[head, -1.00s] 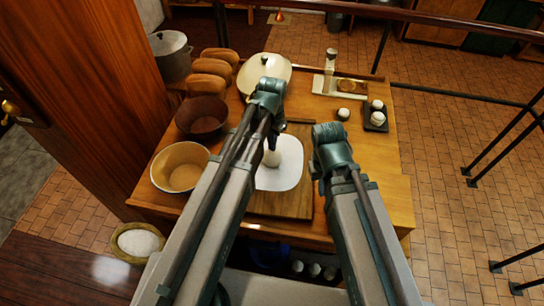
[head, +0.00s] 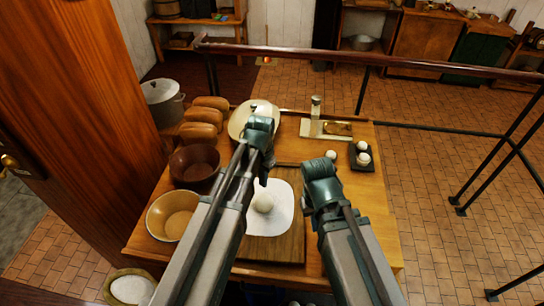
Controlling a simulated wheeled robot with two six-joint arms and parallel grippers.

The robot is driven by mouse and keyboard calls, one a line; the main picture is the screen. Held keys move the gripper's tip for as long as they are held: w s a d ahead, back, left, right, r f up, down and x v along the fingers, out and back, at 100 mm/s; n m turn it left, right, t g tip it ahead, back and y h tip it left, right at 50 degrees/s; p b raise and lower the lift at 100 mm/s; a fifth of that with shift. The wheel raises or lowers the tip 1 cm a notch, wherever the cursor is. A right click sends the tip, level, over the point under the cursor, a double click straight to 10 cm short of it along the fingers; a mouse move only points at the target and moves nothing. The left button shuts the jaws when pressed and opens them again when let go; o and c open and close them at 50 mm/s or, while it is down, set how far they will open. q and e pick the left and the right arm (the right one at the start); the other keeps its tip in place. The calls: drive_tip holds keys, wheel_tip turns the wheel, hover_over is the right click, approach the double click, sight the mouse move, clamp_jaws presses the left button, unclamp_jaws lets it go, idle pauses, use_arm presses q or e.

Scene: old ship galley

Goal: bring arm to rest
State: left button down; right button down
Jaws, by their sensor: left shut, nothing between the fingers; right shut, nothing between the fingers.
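My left gripper (head: 265,175) hangs shut and empty below its wrist, above the far part of a white square plate (head: 280,222). The plate lies on a brown wooden board (head: 285,250).
At left stand a yellow bowl (head: 172,214), a dark brown bowl (head: 194,164) and several loaves (head: 200,133). White balls sit on a dark tray (head: 361,158) at right. A railing (head: 400,67) runs behind the table.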

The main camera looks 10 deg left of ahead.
use_arm(q)
drive_tip(key=s+d+f+b, duration=0.1)
drive_tip(key=s+f+b, duration=0.1)
drive_tip(key=s, duration=0.2)
drive_tip(key=s+d+f+n+b, duration=0.1)
drive_tip(key=s+d+f+b, duration=0.1)
drive_tip(key=s, duration=0.3)
drive_tip(key=s+d+f+n+y+b, duration=0.1)
drive_tip(key=s+d+f+b, duration=0.1)
drive_tip(key=s+b, duration=0.1)
drive_tip(key=shift+s+d+f, duration=0.15)
drive_tip(key=shift+s+f, duration=0.25)
drive_tip(key=shift+s, duration=0.65)
drive_tip(key=shift+w+d, duration=0.1)
